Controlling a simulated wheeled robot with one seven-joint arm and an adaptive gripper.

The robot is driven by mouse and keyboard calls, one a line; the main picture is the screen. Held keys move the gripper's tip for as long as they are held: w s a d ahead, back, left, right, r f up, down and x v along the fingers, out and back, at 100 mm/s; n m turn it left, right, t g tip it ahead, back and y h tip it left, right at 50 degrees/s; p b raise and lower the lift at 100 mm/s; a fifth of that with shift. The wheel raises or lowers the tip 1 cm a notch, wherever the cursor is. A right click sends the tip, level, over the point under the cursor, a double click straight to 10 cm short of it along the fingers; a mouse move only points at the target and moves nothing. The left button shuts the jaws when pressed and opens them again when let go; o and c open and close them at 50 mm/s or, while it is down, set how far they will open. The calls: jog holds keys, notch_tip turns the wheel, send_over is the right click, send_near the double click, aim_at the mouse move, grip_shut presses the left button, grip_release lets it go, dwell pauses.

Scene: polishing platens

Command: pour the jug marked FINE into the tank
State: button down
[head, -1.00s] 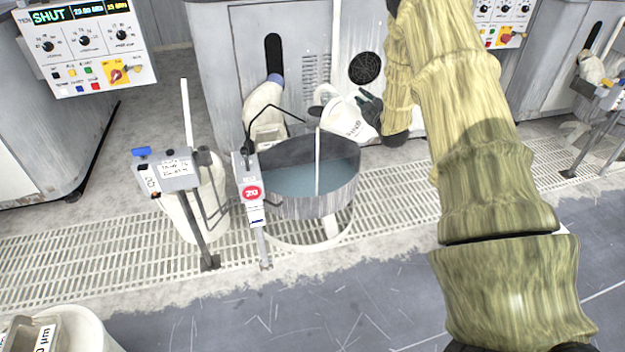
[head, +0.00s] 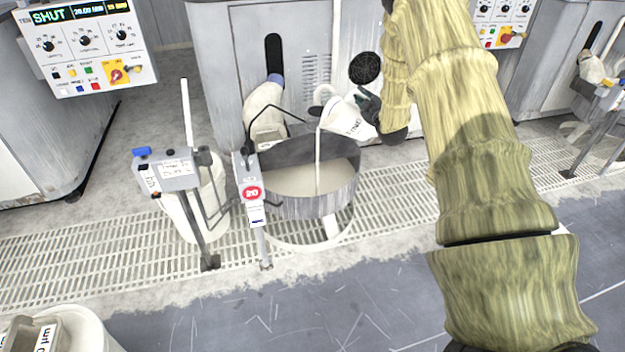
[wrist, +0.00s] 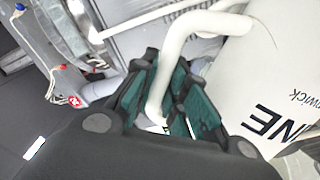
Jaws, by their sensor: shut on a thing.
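The white jug (head: 345,118) is tilted over the back right rim of the round grey tank (head: 315,206), its mouth down to the left. A thin pale stream (head: 318,160) runs from its lip into the tank. The liquid (head: 290,181) in the tank is cloudy cream. My gripper (head: 367,104) is shut on the jug's handle, at the jug's right. In the wrist view, the white handle (wrist: 168,75) passes between my green-padded fingers (wrist: 165,105). The jug's body (wrist: 265,85) shows the letters "NE"; the rest of the word is cut off.
A grey machine cabinet (head: 225,70) stands close behind the tank. The floor (head: 270,310) in front is clear.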

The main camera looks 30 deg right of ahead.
jog(key=shift+w+a+r+n, duration=0.15)
jog(key=shift+a+r+n, duration=0.2)
jog(key=shift+r, duration=0.2)
jog(key=shift+w+a+r+n, duration=0.1)
jog(key=shift+a+r+n, duration=0.25)
jog(key=shift+r, duration=0.2)
dwell(1.6)
jog(key=shift+w+a+r+n, duration=0.2)
jog(key=shift+a+r+n, duration=0.65)
jog(key=shift+a+n, duration=0.1)
dwell(1.8)
jog(key=shift+n, duration=0.85)
jog(key=shift+w+a+r, duration=0.15)
jog(key=shift+a+r, duration=0.15)
jog(key=shift+a, duration=0.35)
jog(key=shift+w+a+r, duration=0.15)
jog(key=shift+a+r, duration=0.1)
jog(key=shift+a, duration=0.4)
jog(key=shift+w+a+r, duration=0.15)
jog(key=shift+a+r, duration=0.15)
jog(key=shift+a, duration=0.35)
